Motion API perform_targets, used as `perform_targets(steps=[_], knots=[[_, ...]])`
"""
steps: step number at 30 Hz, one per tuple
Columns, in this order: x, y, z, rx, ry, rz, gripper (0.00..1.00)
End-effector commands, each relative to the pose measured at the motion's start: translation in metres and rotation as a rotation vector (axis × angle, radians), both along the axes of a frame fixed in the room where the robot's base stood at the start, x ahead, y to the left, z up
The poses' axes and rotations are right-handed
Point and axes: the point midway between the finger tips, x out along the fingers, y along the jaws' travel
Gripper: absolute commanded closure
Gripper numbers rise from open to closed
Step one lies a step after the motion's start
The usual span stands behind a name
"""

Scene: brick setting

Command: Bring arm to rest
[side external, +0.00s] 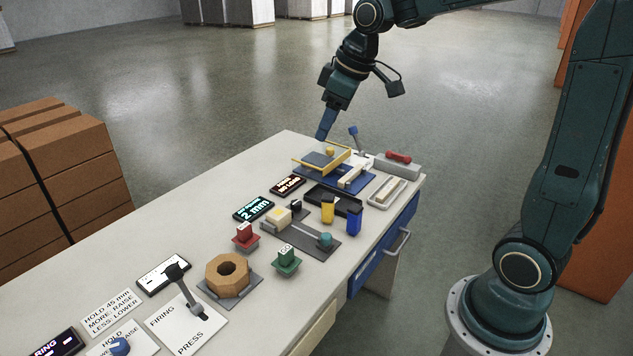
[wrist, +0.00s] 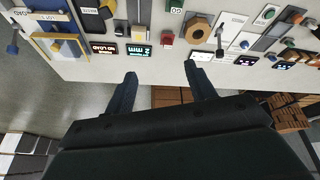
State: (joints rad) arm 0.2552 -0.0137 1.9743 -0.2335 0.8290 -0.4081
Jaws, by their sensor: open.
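My gripper (side external: 325,125) hangs above the far end of the table (side external: 145,238), over the yellow-edged tray, in the side view. In the wrist view its two fingers (wrist: 160,90) are spread wide apart with nothing between them. The fingers point toward the table's edge and the floor beyond shows below them. The upper part of my arm reaches in from the top right of the side view.
A yellow-framed tray (side external: 312,162), red block (side external: 245,232), green block (side external: 286,257), wooden octagonal ring (side external: 216,280) and black lever (side external: 183,285) stand on the table. Yellow (side external: 327,209) and blue (side external: 354,218) pieces stand mid-table. Stacked brown boxes (side external: 70,170) stand left.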

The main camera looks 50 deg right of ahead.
Motion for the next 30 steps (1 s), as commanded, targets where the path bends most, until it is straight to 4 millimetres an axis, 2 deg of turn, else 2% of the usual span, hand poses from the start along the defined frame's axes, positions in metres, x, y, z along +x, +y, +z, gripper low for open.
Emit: perform_targets(steps=[6, 13, 24, 30], knots=[[-0.048, 0.023, 0.016, 0.004, -0.025, -0.07, 0.45], [-0.099, 0.039, 0.021, 0.017, -0.05, -0.149, 0.45], [-0.177, 0.053, 0.009, 0.055, -0.094, -0.276, 0.45], [-0.202, 0.054, -0.001, 0.073, -0.109, -0.322, 0.45]])
